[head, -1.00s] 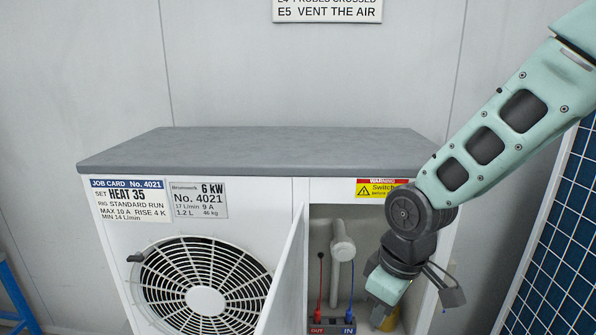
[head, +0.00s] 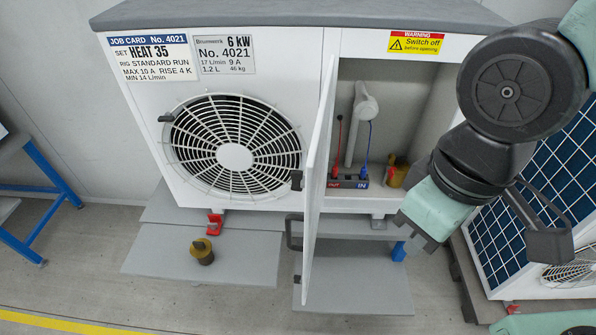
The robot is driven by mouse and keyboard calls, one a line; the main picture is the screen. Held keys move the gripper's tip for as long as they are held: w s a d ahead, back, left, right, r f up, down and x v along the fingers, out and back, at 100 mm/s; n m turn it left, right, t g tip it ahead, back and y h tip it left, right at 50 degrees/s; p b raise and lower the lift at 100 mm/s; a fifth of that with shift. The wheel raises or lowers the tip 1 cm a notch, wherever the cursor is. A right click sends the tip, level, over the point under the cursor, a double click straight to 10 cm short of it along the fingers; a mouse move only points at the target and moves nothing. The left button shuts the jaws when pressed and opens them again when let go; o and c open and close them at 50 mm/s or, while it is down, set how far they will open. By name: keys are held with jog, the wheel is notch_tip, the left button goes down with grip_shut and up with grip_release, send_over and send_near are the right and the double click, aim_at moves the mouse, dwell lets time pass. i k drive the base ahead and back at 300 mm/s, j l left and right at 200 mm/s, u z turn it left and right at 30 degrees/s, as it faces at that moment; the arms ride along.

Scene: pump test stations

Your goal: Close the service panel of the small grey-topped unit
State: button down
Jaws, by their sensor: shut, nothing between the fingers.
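The small grey-topped unit (head: 300,14) stands ahead, white, with a fan grille on its left half. Its service panel (head: 316,200) is a white door, swung wide open toward me and seen nearly edge-on. It is attached at the left side of the compartment opening. A dark handle (head: 293,232) sits on the panel's left face. Inside the open compartment are a grey pipe (head: 364,105), red and blue leads into a dark block (head: 347,181), and a brass-coloured part (head: 396,172). My gripper (head: 420,237) is shut and empty, right of the panel and apart from it, in front of the opening's lower right.
Grey plates (head: 205,255) lie on the floor below the unit, with a brass-coloured weight-like object (head: 201,252) on one. A blue trestle (head: 50,190) stands at left. A solar panel (head: 550,190) stands close on the right. Floor left of the panel is mostly clear.

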aim_at(315, 164)
jog(key=j, duration=0.5)
jog(key=k+j+z, duration=0.1)
jog(key=j, duration=0.4)
jog(key=k+j+u, duration=0.1)
jog(key=u, duration=0.25)
jog(key=k+j+u, duration=0.1)
jog(key=u, duration=0.25)
jog(key=k+j+u, duration=0.15)
jog(key=u, duration=0.25)
